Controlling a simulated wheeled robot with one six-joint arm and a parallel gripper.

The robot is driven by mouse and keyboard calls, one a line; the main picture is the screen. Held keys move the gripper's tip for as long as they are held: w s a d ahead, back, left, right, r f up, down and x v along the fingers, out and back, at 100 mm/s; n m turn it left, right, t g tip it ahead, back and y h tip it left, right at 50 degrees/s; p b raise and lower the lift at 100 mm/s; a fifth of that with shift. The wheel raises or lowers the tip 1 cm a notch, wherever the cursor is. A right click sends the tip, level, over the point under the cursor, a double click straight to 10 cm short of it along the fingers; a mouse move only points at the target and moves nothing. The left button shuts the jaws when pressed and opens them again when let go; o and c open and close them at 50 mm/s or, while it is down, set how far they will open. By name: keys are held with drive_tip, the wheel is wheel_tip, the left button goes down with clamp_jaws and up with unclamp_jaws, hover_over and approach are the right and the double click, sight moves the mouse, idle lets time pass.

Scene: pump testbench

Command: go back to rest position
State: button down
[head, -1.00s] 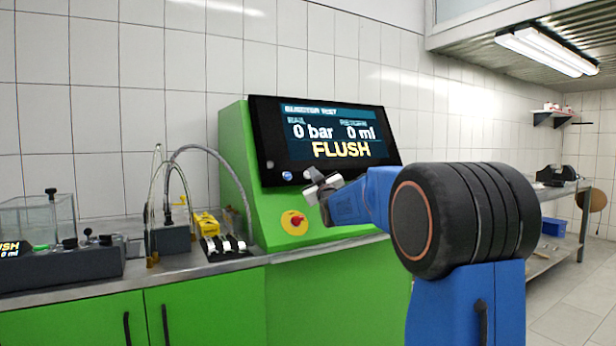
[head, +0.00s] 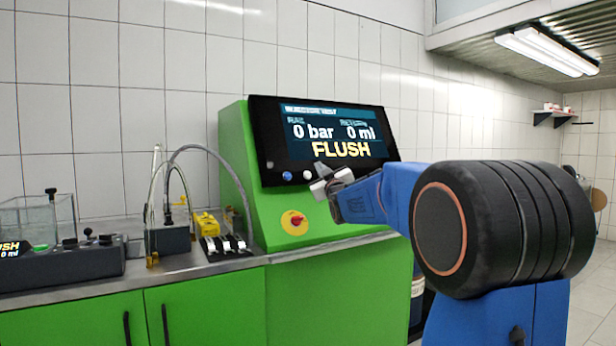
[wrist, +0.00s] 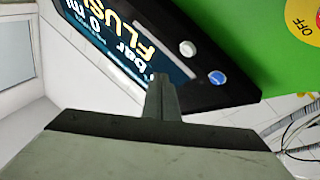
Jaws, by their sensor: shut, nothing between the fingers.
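The display reads 0 bar, 0 ml and FLUSH. A blue button (head: 287,176) and a pale button (head: 307,175) sit on the panel's lower edge. In the wrist view the pale button (wrist: 187,48) and blue button (wrist: 217,78) lie beyond the fingertips, apart from them in the picture.
A red and yellow switch (head: 293,222) is on the green cabinet (head: 240,180) below the display. Left on the steel counter (head: 200,268) stand hoses, a yellow part (head: 206,223) and a clear tank (head: 35,215).

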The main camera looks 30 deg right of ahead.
idle(0.7)
drive_tip(key=s+a+f+m+g+y, duration=0.1)
drive_tip(key=s+a+f+g, duration=0.3)
drive_tip(key=s+a+f, duration=0.45)
drive_tip(key=s+a+f+m+g+y, duration=0.15)
drive_tip(key=s+a+f+g, duration=0.3)
drive_tip(key=s+f, duration=0.7)
drive_tip(key=s+a+f+g, duration=0.2)
drive_tip(key=s+f, duration=0.4)
drive_tip(key=s, duration=0.4)
drive_tip(key=s+a+f+g+y, duration=0.1)
drive_tip(key=s+a+f+g, duration=0.2)
drive_tip(key=s+f, duration=0.4)
drive_tip(key=s+a+f+g+y, duration=0.1)
drive_tip(key=s+a+f+g, duration=0.2)
drive_tip(key=s+f, duration=0.4)
drive_tip(key=s+a, duration=0.1)
drive_tip(key=s, duration=0.5)
drive_tip(key=shift+f+m, duration=0.2)
drive_tip(key=shift+m, duration=0.15)
